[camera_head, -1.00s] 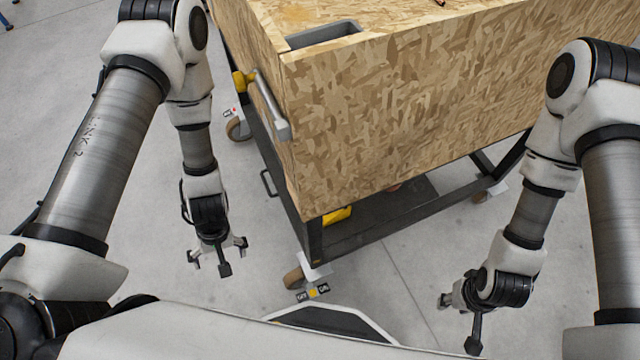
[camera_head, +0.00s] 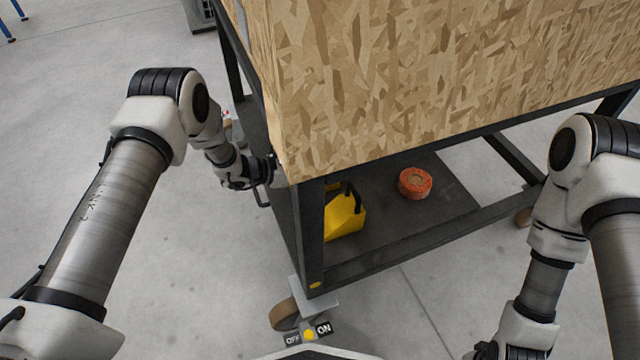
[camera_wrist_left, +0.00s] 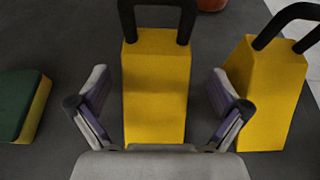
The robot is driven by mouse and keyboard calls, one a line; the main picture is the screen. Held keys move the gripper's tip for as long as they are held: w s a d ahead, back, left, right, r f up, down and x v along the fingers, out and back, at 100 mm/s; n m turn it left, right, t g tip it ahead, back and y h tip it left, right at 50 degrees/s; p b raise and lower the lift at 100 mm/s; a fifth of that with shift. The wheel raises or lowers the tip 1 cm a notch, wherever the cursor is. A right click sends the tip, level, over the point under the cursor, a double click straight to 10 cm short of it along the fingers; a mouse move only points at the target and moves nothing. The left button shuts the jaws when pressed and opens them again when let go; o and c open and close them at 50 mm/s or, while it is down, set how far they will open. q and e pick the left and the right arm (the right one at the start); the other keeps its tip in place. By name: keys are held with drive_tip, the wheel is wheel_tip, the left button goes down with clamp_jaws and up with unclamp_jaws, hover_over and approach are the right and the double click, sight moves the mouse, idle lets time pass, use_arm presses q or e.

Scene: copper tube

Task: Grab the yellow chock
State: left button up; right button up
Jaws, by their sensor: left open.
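A yellow chock (camera_wrist_left: 156,85) with a black handle lies on the dark lower shelf, straight ahead in the left wrist view. My left gripper (camera_wrist_left: 158,108) is open, with one finger on each side of this chock; I cannot tell whether they touch it. A second yellow chock (camera_wrist_left: 268,90), also with a black handle, stands to the right of the fingers. In the head view one yellow chock (camera_head: 344,218) shows behind the cart's corner post. There my left gripper is hidden behind the cart's corner. My right gripper is barely in view at the bottom edge, its fingers cut off.
The wooden box stands on a black cart frame (camera_head: 420,250), whose post and rails surround the shelf (camera_head: 440,195). An orange-red roll (camera_head: 415,183) lies on the shelf. A green and yellow block (camera_wrist_left: 22,105) lies left of the gripper.

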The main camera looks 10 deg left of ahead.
use_arm(q)
drive_tip(key=b+x, duration=0.1)
drive_tip(key=x, duration=0.1)
drive_tip(key=b+x, duration=0.2)
drive_tip(key=shift+w+f, duration=0.25)
drive_tip(key=shift+f, duration=0.15)
drive_tip(key=shift+w+d, duration=0.15)
drive_tip(key=shift+d, duration=0.05)
drive_tip(key=shift+r, duration=0.15)
drive_tip(key=c, duration=1.7)
drive_tip(key=shift+r, duration=0.1)
